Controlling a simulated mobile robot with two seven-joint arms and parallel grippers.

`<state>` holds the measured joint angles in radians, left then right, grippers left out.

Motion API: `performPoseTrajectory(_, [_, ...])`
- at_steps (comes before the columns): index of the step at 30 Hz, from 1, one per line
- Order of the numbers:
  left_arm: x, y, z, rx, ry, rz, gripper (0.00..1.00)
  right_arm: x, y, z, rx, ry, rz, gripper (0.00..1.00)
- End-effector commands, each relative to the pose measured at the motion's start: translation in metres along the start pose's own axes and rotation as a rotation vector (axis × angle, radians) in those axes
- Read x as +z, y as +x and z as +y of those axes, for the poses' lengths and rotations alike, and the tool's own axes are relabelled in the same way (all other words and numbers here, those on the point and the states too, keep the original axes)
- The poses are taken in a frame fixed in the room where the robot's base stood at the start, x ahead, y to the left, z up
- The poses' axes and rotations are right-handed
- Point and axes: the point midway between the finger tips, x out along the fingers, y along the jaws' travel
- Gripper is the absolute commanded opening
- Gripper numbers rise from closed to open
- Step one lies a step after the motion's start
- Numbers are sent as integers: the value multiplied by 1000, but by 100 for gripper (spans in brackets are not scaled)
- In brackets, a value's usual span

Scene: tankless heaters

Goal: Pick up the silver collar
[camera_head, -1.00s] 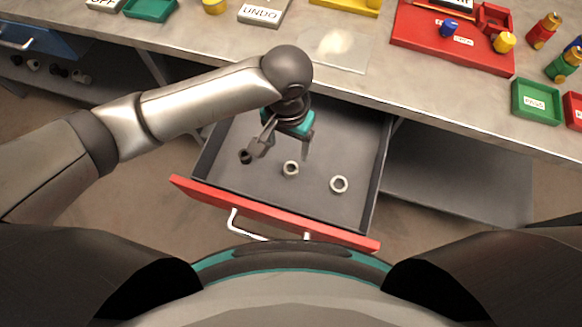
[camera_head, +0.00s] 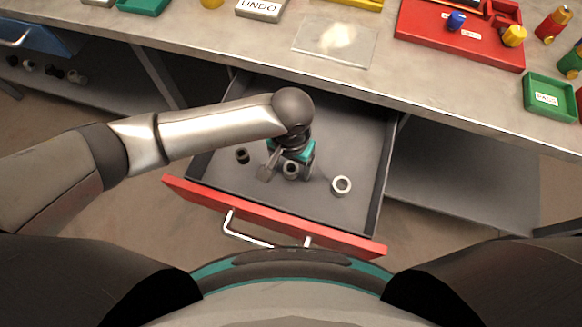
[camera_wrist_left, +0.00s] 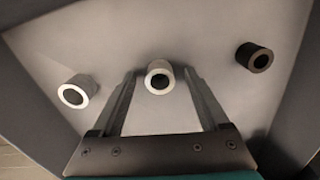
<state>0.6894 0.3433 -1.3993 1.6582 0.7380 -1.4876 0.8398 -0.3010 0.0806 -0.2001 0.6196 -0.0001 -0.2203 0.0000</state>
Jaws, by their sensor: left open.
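Three short ring-shaped collars stand in the open drawer. The middle collar (camera_head: 291,170) is silver-grey, and it also shows in the left wrist view (camera_wrist_left: 158,68). A paler silver-white collar (camera_head: 341,185) is to its right; in the left wrist view it is at the left (camera_wrist_left: 77,91). A dark collar (camera_head: 242,156) is at the left, and at the right in the left wrist view (camera_wrist_left: 254,57). My left gripper (camera_head: 287,173) is open and points down over the middle collar, which appears between the fingertips. Contact cannot be told. My right gripper is out of view.
The drawer (camera_head: 225,190) has a red front and low walls. The workbench top (camera_head: 240,42) overhangs behind it, carrying a red tray (camera_head: 425,40), a green tray (camera_head: 548,108) and a clear plate (camera_head: 335,57). The drawer floor right of the gripper is mostly free.

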Motion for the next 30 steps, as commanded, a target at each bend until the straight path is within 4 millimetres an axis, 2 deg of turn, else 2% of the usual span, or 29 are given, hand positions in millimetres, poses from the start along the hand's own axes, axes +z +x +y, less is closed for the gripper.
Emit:
performPoseTrajectory(2, [0,0,0,0,0,0,76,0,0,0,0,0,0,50])
performPoseTrajectory(22, [0,-1,0,0,-1,0,0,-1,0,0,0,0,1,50])
performPoseTrajectory(30, [0,-1,0,0,-1,0,0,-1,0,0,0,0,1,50])
